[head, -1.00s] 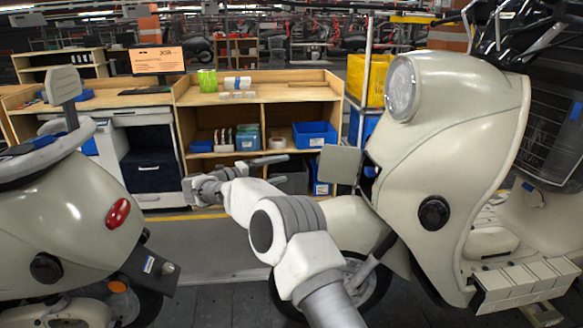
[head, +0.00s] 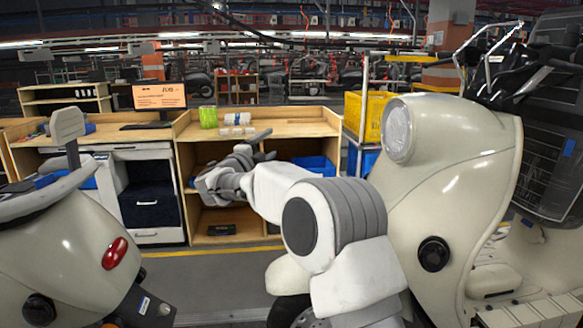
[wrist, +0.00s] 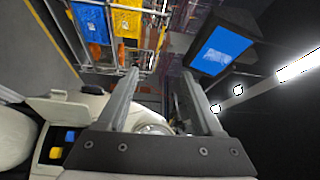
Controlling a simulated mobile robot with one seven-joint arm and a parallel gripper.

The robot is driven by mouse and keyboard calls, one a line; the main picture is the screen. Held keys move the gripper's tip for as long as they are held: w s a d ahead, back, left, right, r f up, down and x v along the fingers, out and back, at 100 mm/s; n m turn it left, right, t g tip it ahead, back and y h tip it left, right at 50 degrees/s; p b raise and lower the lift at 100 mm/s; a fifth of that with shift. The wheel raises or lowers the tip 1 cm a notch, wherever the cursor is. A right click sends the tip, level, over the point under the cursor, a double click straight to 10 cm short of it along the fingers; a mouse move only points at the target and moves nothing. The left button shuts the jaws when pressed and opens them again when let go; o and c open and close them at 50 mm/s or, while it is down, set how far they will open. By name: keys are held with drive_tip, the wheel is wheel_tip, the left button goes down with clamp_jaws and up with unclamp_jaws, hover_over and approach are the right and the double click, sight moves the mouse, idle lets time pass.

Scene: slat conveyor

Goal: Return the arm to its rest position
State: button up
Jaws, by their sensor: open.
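My gripper (head: 265,146) is raised in front of the wooden shelf bench in the head view, in the gap between two cream scooters. Its fingers point up and to the right. In the wrist view, the two fingers of my gripper (wrist: 160,90) stand apart with nothing held between them. My white and grey arm is bent, with its elbow large in the lower middle of the head view. It hides part of the shelves and of the right scooter's front wheel.
The right scooter (head: 445,170) stands close beside my arm. The left scooter (head: 60,235) is at the left edge. Behind are the wooden bench (head: 300,125), a drawer cabinet (head: 150,200) and a yellow crate (head: 370,112). Clear floor shows between the left scooter and my arm.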

drive_tip(key=s+r+n+t+y+p, duration=0.15)
drive_tip(key=s+r+n+y, duration=0.35)
drive_tip(key=r+n+y, duration=0.5)
drive_tip(key=s+d+r+n+g+y, duration=0.2)
drive_tip(key=s+n, duration=0.3)
drive_tip(key=s, duration=0.3)
drive_tip(key=s+d+f+n+g+h+p, duration=0.1)
drive_tip(key=s+d+f, duration=0.5)
drive_tip(key=s, duration=0.6)
drive_tip(key=s+d+f+n+g+h+p, duration=0.1)
drive_tip(key=s+d+f+n+g, duration=0.2)
drive_tip(key=s, duration=0.9)
drive_tip(key=s+d+f+n+g+h+p, duration=0.1)
drive_tip(key=s+d+f+n+g+h, duration=0.1)
drive_tip(key=s+d+f+g, duration=0.5)
drive_tip(key=s+d+f, duration=0.2)
drive_tip(key=s+f, duration=0.1)
drive_tip(key=s, duration=0.1)
drive_tip(key=shift+s+d+f+n, duration=0.15)
drive_tip(key=shift+s+f+n, duration=0.05)
drive_tip(key=shift+s+n, duration=0.2)
drive_tip(key=shift+s+d+f+g, duration=0.1)
drive_tip(key=shift+s+g, duration=0.05)
drive_tip(key=shift+g, duration=0.1)
drive_tip(key=shift+c, duration=1.4)
